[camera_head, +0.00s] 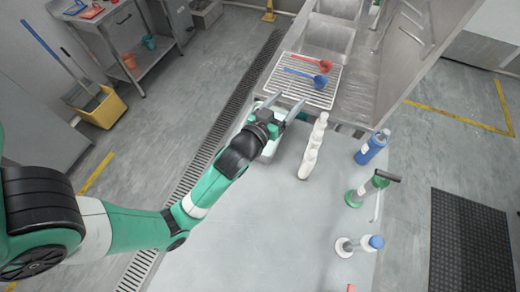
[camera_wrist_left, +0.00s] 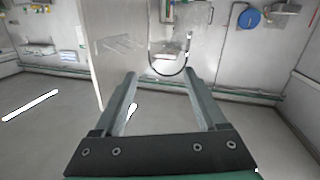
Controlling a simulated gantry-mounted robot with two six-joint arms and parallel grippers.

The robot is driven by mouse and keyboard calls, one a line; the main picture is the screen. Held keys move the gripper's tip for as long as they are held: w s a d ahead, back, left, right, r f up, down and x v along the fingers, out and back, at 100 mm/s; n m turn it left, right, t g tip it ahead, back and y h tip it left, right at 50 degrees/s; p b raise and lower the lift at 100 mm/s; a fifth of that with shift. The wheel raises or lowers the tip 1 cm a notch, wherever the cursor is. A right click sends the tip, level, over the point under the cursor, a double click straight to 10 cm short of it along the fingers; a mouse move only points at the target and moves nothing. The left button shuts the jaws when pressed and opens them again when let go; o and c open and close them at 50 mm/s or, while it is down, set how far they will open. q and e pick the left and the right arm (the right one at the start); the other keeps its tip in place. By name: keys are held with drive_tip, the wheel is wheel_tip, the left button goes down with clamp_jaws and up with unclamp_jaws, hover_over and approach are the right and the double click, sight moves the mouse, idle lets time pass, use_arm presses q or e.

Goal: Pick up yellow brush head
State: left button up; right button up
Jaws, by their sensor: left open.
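I cannot make out a yellow brush head in either view. A red long-handled tool (camera_head: 314,62) and a blue long-handled tool (camera_head: 306,77) lie on a wire rack (camera_head: 330,95) beside the sink. My left gripper (camera_head: 285,104) is open and empty, just before the near edge of the rack. My right gripper is not in view.
A yellow mop bucket (camera_head: 103,108) is on the floor. The table's middle is clear.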

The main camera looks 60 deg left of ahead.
use_arm(q)
drive_tip(key=s+a+f+g+b, duration=0.15)
drive_tip(key=s+f, duration=0.25)
drive_tip(key=f, duration=0.5)
drive_tip(key=s+a+f+n+g+b, duration=0.15)
drive_tip(key=s+f, duration=0.25)
drive_tip(key=f, duration=0.4)
drive_tip(key=s+a+f+g+b, duration=0.1)
drive_tip(key=s+f+g+b, duration=0.2)
drive_tip(key=f, duration=0.6)
drive_tip(key=shift+t+y, duration=0.4)
drive_tip(key=x, duration=0.6)
drive_tip(key=shift+s+a+f, duration=0.1)
drive_tip(key=shift+s+f, duration=0.05)
drive_tip(key=b+x, duration=0.2)
drive_tip(key=x, duration=0.2)
drive_tip(key=shift+w+f, duration=0.15)
drive_tip(key=shift+w, duration=0.15)
drive_tip(key=shift+w+a, duration=0.2)
drive_tip(key=shift+a, duration=0.05)
drive_tip(key=shift+f, duration=0.1)
clamp_jaws()
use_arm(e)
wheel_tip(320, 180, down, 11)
